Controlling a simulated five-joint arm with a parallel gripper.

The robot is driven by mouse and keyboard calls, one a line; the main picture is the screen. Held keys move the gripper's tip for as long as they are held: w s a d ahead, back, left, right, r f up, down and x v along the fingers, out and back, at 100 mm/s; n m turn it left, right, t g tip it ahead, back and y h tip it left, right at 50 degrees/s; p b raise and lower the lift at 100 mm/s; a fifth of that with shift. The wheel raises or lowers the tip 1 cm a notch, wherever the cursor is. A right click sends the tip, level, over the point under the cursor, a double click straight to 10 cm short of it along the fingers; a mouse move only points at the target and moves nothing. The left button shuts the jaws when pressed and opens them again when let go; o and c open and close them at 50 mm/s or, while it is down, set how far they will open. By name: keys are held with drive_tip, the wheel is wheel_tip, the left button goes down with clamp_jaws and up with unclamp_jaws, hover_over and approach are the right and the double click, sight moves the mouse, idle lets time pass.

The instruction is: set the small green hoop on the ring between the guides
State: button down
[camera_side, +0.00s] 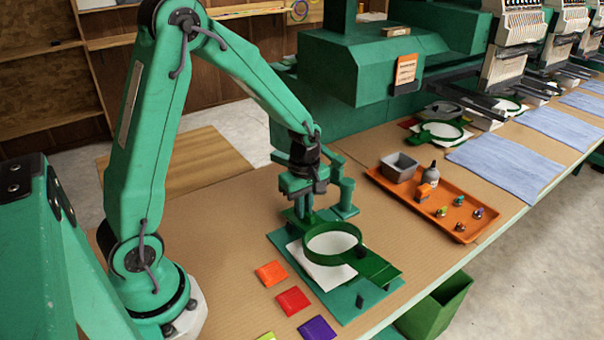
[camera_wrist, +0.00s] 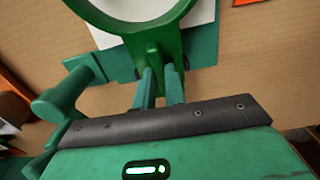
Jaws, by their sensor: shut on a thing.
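The small green hoop (camera_side: 307,250) is round and level, over a teal board (camera_side: 345,313) with a white cloth (camera_side: 322,275). It also shows in the wrist view (camera_wrist: 170,20), where its near side meets my gripper (camera_wrist: 160,78). In the side view my gripper (camera_side: 322,208) points down behind the hoop, shut on its near-arm edge. A green bracket (camera_side: 380,270) reaches right from the hoop area. I cannot tell the ring underneath apart from the hoop, or whether they touch. A short dark upright peg (camera_side: 360,300) stands at the board's front; the guides are not clearly distinguishable.
Orange (camera_side: 271,273), red (camera_side: 293,301) and purple (camera_side: 317,328) squares lie left of the board. An orange tray (camera_side: 455,212) with a grey box, a bottle and bobbins is at right. A green bin (camera_side: 437,308) stands below the table edge. Sewing machines fill the back.

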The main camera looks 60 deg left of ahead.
drive_tip(key=shift+f, duration=0.1)
idle(0.3)
drive_tip(key=c, duration=1.4)
unclamp_jaws()
drive_tip(key=shift+r, duration=3.5)
drive_tip(key=shift+s+d+r+m, duration=0.1)
drive_tip(key=shift+s+r+m, duration=0.15)
drive_tip(key=shift+r, duration=0.2)
drive_tip(key=s+d+r+m+t, duration=0.1)
drive_tip(key=s+r+m+t, duration=0.1)
drive_tip(key=s+r+m, duration=0.2)
drive_tip(key=s+d+r+m+t, duration=0.1)
drive_tip(key=s+d+r+m, duration=0.1)
drive_tip(key=s+r+m, duration=0.2)
drive_tip(key=s+d+r+m+t, duration=0.2)
drive_tip(key=s+r+m, duration=0.2)
drive_tip(key=m, duration=0.5)
drive_tip(key=shift+s+d+m+t, duration=0.1)
drive_tip(key=shift+s+m+t, duration=0.2)
drive_tip(key=shift+s, duration=1)
